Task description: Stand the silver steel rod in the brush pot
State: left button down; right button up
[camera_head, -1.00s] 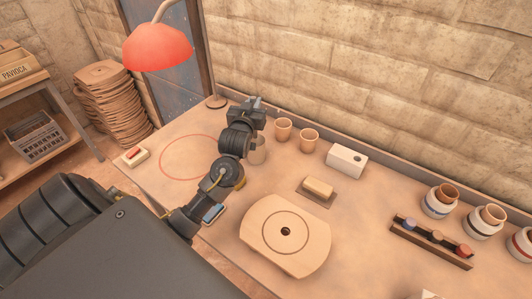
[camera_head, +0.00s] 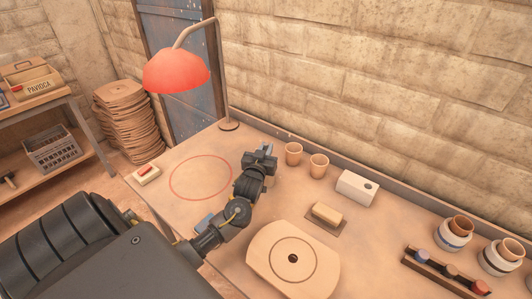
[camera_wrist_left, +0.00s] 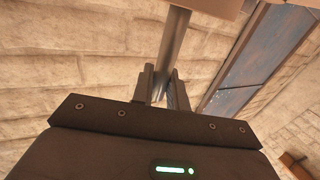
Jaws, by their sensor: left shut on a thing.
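My left gripper (camera_head: 265,150) is over the far part of the table, just left of two terracotta cups (camera_head: 293,153) (camera_head: 319,165). In the left wrist view, its two fingers (camera_wrist_left: 164,88) are shut on a slim grey metal rod (camera_wrist_left: 175,42), the silver steel rod. The rod runs up from between the fingers to a pale brown piece at the top edge, which I cannot make out. In the head view the rod cannot be told from the gripper. I cannot make out the brush pot; my left wrist hides the spot beside the cups. My right gripper is out of view.
A red lamp (camera_head: 177,72) overhangs the table's left end. A red ring (camera_head: 201,177) encloses bare table.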

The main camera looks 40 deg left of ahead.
pick_arm(q)
jog(key=shift+f, duration=0.85)
jog(key=shift+f, duration=0.15)
jog(key=c, duration=1.4)
grip_release()
